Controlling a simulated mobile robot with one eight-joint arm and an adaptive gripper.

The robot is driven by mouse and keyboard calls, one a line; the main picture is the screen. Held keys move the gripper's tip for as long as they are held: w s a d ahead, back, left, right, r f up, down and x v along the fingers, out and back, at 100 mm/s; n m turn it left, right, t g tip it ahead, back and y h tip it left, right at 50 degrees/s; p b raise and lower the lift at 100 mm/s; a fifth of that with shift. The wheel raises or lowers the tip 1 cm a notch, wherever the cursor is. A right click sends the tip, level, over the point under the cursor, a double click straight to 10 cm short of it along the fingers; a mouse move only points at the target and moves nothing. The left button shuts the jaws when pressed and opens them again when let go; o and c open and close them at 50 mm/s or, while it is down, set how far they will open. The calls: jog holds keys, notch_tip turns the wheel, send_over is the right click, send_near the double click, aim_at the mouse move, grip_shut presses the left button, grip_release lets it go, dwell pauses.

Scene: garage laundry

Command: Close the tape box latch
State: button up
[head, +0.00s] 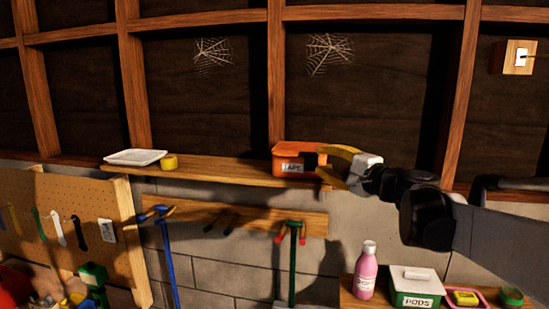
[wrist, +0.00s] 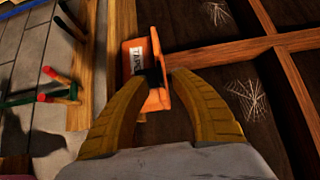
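The orange tape box (head: 292,150) stands on the wooden wall shelf, with a white label on its front. In the wrist view the box (wrist: 158,99) appears turned, with its label to the left and a dark latch-like part (wrist: 152,77) near the fingertips. My gripper (head: 326,164) is at the right end of the box. Its two yellow fingers (wrist: 160,79) are apart, with the dark part and some orange of the box showing between or just beyond the tips. I cannot tell whether they touch the box. The latch is not clear in the head view.
The shelf (head: 225,172) also holds a white tray (head: 135,157) and a yellow tape roll (head: 169,162) at left. Tools hang on a rail below. A pink bottle (head: 366,270) and a pods box (head: 415,287) stand lower right, beneath my arm.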

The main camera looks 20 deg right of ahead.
jog(key=s+d, duration=0.1)
jog(key=s, duration=0.7)
jog(key=shift+d, duration=0.2)
jog(key=shift+r, duration=0.1)
jog(key=s+a+f+n+g+b, duration=0.1)
jog(key=a+f+n+g+b, duration=0.1)
jog(key=a+f+b, duration=0.6)
jog(key=s+a+f+n+g+y+b, duration=0.1)
jog(key=s+a+f+n+g+b, duration=0.2)
jog(key=f, duration=1)
jog(key=a+f+n+g+b, duration=0.1)
jog(key=a+f+n+b, duration=0.1)
jog(key=a+f+b, duration=0.65)
jog(key=s+f+n+g+h+b, duration=0.1)
jog(key=s+f+n+b, duration=0.2)
jog(key=f, duration=0.9)
jog(key=s+a+f+n+g+h+b, duration=0.1)
jog(key=s+f+b, duration=0.4)
jog(key=f+b, duration=0.5)
jog(key=s+a+f+n+g+h+b, duration=0.1)
jog(key=s+f+n+b, duration=0.3)
jog(key=f, duration=1.1)
jog(key=n+g+h+b, duration=0.1)
jog(key=b, duration=0.2)
jog(key=shift+s, duration=0.4)
